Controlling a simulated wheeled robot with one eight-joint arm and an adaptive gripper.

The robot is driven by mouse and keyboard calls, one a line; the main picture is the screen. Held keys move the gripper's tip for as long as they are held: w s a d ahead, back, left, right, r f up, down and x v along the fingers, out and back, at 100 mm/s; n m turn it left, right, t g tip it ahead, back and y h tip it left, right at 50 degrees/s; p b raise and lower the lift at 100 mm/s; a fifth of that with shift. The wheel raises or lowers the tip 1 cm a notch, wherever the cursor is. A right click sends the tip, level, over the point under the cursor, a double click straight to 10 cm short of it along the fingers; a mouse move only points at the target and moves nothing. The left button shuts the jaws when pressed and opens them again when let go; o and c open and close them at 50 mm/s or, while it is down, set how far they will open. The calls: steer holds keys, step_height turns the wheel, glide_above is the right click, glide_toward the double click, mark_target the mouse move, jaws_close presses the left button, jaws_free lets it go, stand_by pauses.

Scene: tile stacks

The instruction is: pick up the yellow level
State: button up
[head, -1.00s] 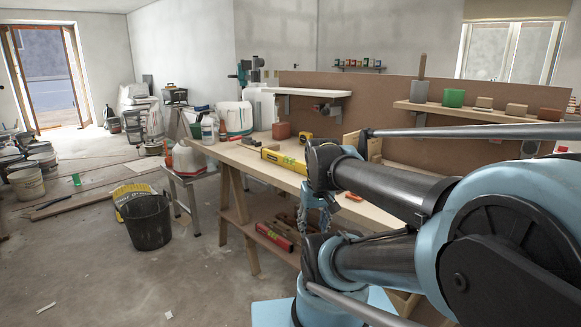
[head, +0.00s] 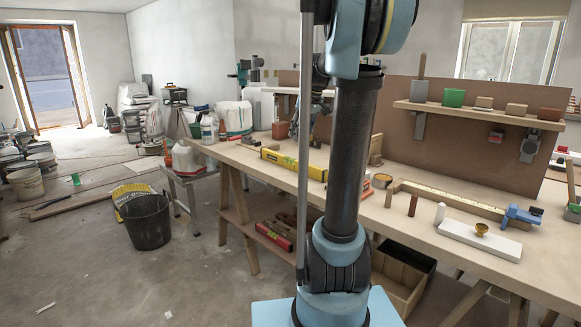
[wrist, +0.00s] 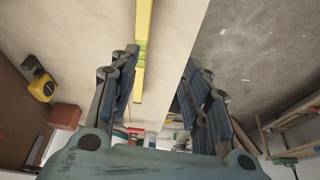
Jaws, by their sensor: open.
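The yellow level (head: 284,159) lies along the front edge of the workbench, its right end partly hidden behind my arm. In the wrist view the level (wrist: 144,22) runs down from the top edge, with a greenish vial part, between my two fingers and closer to the left one. My gripper (wrist: 162,60) is open and empty, its fingers spread on either side. I cannot tell the exact height gap.
A yellow tape measure (wrist: 42,88) and a reddish block (wrist: 66,117) lie on the bench left of my gripper. A white board (head: 480,239) and a blue clamp (head: 522,215) lie at the bench's right. A black bucket (head: 147,222) stands on the floor.

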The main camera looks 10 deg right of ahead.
mark_target(290, 158)
steer(key=w+d, duration=0.1)
steer(key=w, duration=0.4)
steer(key=shift+n, duration=0.3)
steer(key=x, duration=1.6)
steer(key=shift+w+a, duration=0.15)
steer(key=shift+a, duration=0.1)
jaws_close()
